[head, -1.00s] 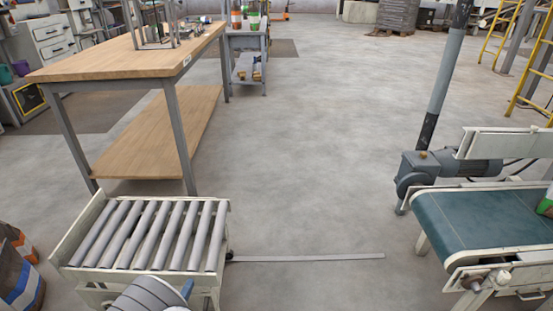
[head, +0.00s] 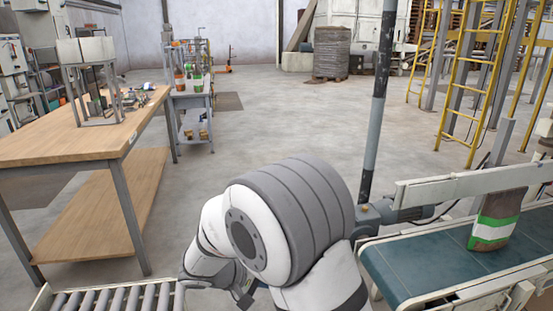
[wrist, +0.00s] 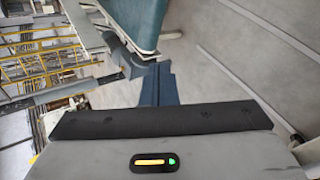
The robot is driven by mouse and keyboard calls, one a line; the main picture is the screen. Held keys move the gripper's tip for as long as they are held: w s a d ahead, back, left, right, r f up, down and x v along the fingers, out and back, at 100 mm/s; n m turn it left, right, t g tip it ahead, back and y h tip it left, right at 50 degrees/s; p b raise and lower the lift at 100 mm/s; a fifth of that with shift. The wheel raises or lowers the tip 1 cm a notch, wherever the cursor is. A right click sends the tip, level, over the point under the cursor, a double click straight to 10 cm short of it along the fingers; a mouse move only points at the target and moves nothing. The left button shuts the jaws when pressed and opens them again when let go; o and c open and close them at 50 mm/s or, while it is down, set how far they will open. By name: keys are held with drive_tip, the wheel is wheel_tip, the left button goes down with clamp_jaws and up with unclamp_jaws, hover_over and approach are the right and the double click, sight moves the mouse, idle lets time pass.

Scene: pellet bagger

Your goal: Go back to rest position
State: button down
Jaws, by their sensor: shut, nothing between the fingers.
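My gripper (wrist: 158,82) shows in the wrist view as narrow blue fingers beyond a dark bar. The fingers are together with nothing between them. In the head view my arm is folded in the lower middle, large and close, between the roller conveyor (head: 115,300) and the belt conveyor (head: 420,265). The gripper's fingertips are mostly hidden there behind my arm links. The wrist view looks past the fingers at the teal belt's end (wrist: 135,22) and the grey floor.
A pellet bag (head: 495,222) with a green and white band stands on the belt. A wooden workbench (head: 60,140) is at left, a small cart (head: 195,125) behind it. Yellow ladders (head: 480,70) stand at the back right. A grey post (head: 378,110) rises beside the belt. Open floor lies between.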

drive_tip(key=s+d+r+m+y+p, duration=0.2)
drive_tip(key=s+d+r+y+p, duration=0.1)
drive_tip(key=r, duration=0.5)
drive_tip(key=s+d+r+m+g+y+p, duration=0.1)
drive_tip(key=s+d+r+m+y+p, duration=0.1)
drive_tip(key=s+d+r+p, duration=0.4)
drive_tip(key=s+d+r+m+g+y+p, duration=0.1)
drive_tip(key=s+d+r+m+y+p, duration=0.2)
drive_tip(key=s+d+r, duration=0.4)
wheel_tip(320, 180, up, 4)
drive_tip(key=shift+s+d+f+y+p, duration=0.1)
drive_tip(key=shift+s+d+y+p, duration=0.05)
drive_tip(key=shift+s+y+p, duration=0.65)
